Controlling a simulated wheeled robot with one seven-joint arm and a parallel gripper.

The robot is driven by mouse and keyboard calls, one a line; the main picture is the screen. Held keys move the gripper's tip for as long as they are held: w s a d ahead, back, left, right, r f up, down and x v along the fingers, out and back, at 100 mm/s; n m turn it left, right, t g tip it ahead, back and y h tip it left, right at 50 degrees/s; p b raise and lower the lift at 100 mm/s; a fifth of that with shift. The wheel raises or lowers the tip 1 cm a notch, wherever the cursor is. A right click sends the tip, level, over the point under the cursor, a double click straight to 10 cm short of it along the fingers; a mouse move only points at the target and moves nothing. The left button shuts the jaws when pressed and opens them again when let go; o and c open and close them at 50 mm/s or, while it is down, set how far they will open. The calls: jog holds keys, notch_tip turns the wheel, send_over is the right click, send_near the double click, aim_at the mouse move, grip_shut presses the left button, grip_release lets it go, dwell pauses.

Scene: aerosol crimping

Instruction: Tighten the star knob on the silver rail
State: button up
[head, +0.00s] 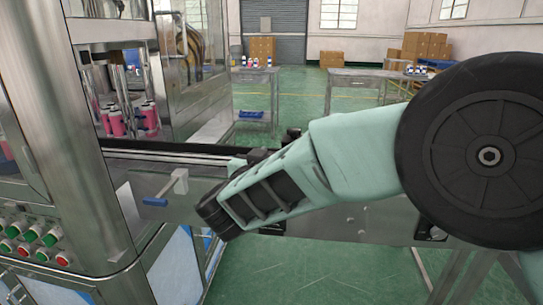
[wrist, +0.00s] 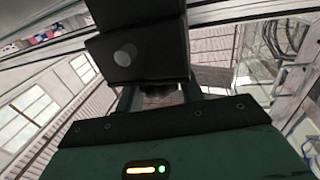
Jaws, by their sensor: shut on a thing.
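The silver rail (head: 178,157) runs along the conveyor edge from the machine towards the right, and my wrist covers part of it in the head view. My arm reaches in from the right and its end is close against the conveyor side. In the wrist view my gripper (wrist: 160,92) is shut on a small dark piece between its fingers, which I take to be the star knob. A black block with a pale round spot stands in front of the fingers and hides most of the knob. The knob's star shape cannot be made out in either view.
A steel machine cabinet with red and green buttons (head: 32,238) stands at the left, with pink cans (head: 117,124) inside. A bracket with a blue handle (head: 155,201) sticks out of the conveyor side, left of my wrist. Tables (head: 352,76) stand behind, on open green floor.

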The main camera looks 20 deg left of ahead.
jog(key=o, duration=1)
jog(key=shift+c, duration=0.2)
jog(key=s+b, duration=0.2)
jog(key=s, duration=1.5)
jog(key=shift+s+d, duration=0.2)
jog(key=shift+d, duration=0.05)
jog(key=w+d+r+n+g+y+p, duration=0.25)
jog(key=r+n+g+y, duration=0.3)
jog(key=g+y, duration=0.3)
jog(key=s+d+f+g+h+p, duration=0.1)
jog(key=s+d, duration=0.4)
jog(key=d, duration=0.6)
jog(key=s+d+f+n+g+h+p, duration=0.1)
jog(key=s+d+f+g+h, duration=0.3)
jog(key=d, duration=0.7)
jog(key=s+d+f+n+g+h+p, duration=0.1)
jog(key=s+d+f+g+h, duration=0.1)
jog(key=s+d, duration=0.4)
jog(key=d+g+h, duration=0.1)
jog(key=d+g, duration=0.1)
jog(key=d, duration=0.3)
jog(key=shift+s+d+f, duration=0.25)
jog(key=shift+s, duration=0.1)
